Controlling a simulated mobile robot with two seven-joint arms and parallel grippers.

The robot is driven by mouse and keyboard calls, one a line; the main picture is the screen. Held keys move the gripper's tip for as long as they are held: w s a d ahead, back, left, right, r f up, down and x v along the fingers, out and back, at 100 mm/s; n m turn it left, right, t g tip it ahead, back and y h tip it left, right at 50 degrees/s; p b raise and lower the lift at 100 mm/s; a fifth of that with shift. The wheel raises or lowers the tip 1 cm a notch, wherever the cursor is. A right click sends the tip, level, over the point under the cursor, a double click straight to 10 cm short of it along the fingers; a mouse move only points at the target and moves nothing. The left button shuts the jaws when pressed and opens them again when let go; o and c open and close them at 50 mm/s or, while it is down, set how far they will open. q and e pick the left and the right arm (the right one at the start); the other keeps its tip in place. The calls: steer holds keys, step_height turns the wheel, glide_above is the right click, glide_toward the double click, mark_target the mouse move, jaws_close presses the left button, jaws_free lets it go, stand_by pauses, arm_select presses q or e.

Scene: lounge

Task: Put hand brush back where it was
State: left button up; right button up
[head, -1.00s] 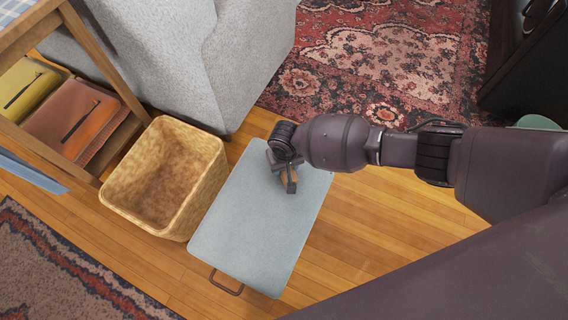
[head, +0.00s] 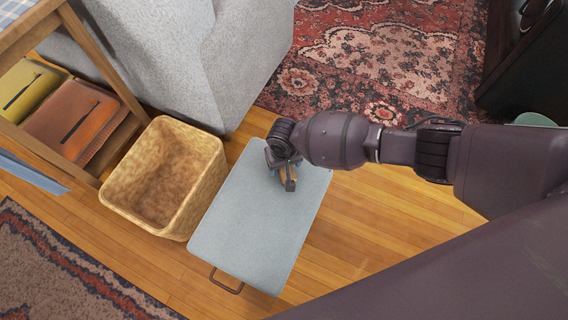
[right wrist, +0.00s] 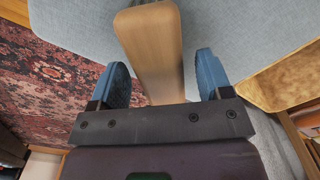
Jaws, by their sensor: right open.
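The hand brush shows as a wooden handle (right wrist: 152,50) in the right wrist view, lying over a grey-blue padded surface. In the head view a small part of the brush (head: 283,186) shows beneath my right gripper (head: 284,174), on the grey-blue stool top (head: 254,235). In the right wrist view the blue fingers of my right gripper (right wrist: 163,78) are open, one on each side of the handle, with gaps between. Most of the brush is hidden by the gripper in the head view. My left gripper is not in view.
An empty woven basket (head: 205,178) stands just left of the stool. A grey sofa (head: 225,60) is behind them. A wooden shelf (head: 130,85) with folded items is at the left. Bare wood floor (head: 365,230) lies right of the stool.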

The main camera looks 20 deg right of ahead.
arm_select(q)
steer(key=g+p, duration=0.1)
steer(key=p, duration=0.3)
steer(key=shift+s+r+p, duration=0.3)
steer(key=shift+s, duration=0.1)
arm_select(e)
step_height(320, 180, up, 11)
steer(key=shift+r, duration=0.2)
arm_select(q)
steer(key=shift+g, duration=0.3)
